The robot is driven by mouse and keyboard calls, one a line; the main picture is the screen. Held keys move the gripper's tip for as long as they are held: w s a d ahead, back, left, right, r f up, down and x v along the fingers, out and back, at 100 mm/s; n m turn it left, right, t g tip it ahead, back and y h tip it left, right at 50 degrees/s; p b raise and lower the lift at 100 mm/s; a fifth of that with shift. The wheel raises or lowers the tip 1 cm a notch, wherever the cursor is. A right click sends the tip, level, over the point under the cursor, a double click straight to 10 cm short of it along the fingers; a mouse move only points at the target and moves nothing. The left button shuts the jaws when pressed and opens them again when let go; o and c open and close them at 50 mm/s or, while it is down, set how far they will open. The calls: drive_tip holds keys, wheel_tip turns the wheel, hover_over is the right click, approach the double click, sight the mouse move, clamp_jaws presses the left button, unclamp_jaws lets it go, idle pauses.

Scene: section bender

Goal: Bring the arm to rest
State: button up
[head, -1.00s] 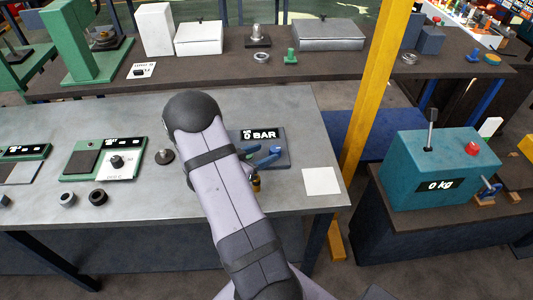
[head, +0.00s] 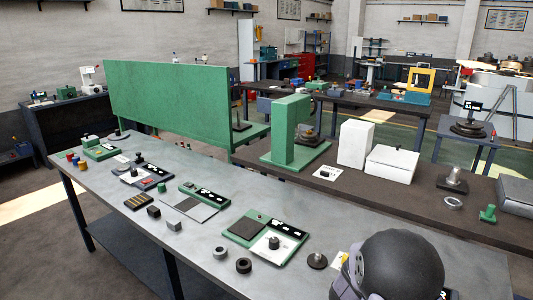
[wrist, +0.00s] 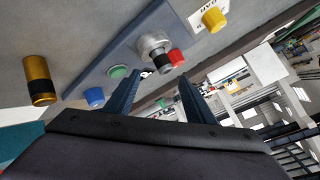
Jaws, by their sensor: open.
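In the wrist view my gripper (wrist: 160,74) has its two dark blue fingers apart, with nothing held between them. Past the fingertips is a blue-grey panel with a silver fitting (wrist: 155,46), a red knob (wrist: 177,57), a green button (wrist: 119,71) and a blue knob (wrist: 94,97). The gap between fingertips and panel is hard to judge. In the head view only a dark rounded joint of my arm (head: 398,262) shows at the lower right; the gripper is out of that picture.
The grey bench (head: 190,235) carries a green-framed device (head: 265,238) and small dark rings (head: 243,265). Behind it stand a green press (head: 292,135) and white boxes (head: 392,163). A brass cylinder (wrist: 38,80) and yellow knob (wrist: 213,19) flank the panel in the wrist view.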

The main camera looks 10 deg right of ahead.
drive_tip(key=s+a+r+n+y+p, duration=0.15)
drive_tip(key=a+n+y, duration=0.65)
drive_tip(key=a, duration=1.2)
drive_tip(key=s+a+n+g+p, duration=0.1)
drive_tip(key=s+a+n+g, duration=0.1)
drive_tip(key=s, duration=0.4)
drive_tip(key=s+a+n+g, duration=0.2)
drive_tip(key=s+n, duration=0.3)
drive_tip(key=s, duration=0.1)
drive_tip(key=s+a+n+g+y+p, duration=0.1)
drive_tip(key=s+a+n+g, duration=0.1)
drive_tip(key=s+n, duration=0.2)
drive_tip(key=s, duration=0.2)
drive_tip(key=shift+s+a+p, duration=0.3)
drive_tip(key=shift+s+a, duration=0.05)
drive_tip(key=shift+r, duration=0.1)
wheel_tip(320, 180, down, 13)
drive_tip(key=b, duration=1.3)
drive_tip(key=shift+c, duration=0.2)
